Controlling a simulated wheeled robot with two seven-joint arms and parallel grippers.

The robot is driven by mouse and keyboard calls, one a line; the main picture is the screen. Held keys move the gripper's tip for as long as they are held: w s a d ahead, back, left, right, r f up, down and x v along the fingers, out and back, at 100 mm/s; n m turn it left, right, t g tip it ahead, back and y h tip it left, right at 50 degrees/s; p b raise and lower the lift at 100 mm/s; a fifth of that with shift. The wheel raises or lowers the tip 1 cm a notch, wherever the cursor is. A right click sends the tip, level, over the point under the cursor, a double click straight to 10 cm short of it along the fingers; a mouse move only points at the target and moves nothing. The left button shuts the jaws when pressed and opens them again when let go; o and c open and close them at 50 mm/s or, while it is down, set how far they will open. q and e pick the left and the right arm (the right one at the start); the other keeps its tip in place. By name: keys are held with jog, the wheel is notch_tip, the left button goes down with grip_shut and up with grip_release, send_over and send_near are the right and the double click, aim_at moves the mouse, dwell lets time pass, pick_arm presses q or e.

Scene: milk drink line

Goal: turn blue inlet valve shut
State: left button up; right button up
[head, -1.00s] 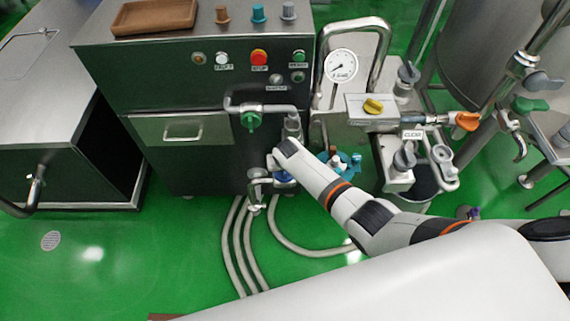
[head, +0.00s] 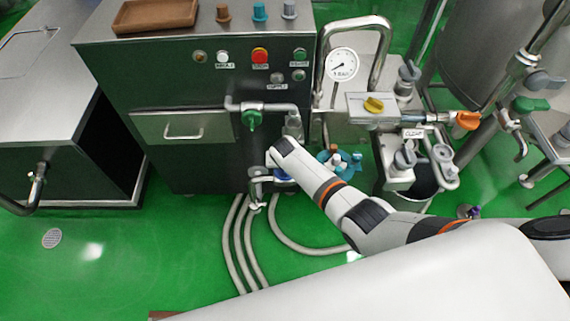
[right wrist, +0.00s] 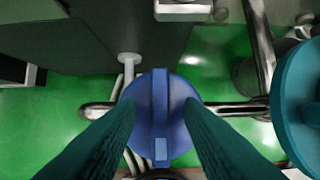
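The blue inlet valve (right wrist: 162,88) fills the middle of the right wrist view. Its handle is a round blue disc with a raised bar that runs up and down in that view. My right gripper (right wrist: 160,112) has its two dark teal fingers apart, one on each side of the bar, with gaps to it. The fingertips overlap the disc's edges; I cannot tell whether they touch it. In the head view only a bit of the blue valve (head: 284,175) shows beside my right wrist, low on the machine's front. My left gripper is not in view.
A green valve (head: 251,118) sits on the pipe just above. A teal round part (right wrist: 297,105) stands close at the right in the wrist view. Hoses (head: 248,250) run over the green floor. A pump unit with yellow (head: 373,104) and orange (head: 467,121) handles stands to the right.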

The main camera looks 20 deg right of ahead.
jog(key=shift+s+r+p, duration=0.2)
jog(key=shift+r+p, duration=0.1)
jog(key=shift+r, duration=0.25)
jog(key=p+v, duration=0.1)
jog(key=v, duration=1)
jog(key=shift+f, duration=0.1)
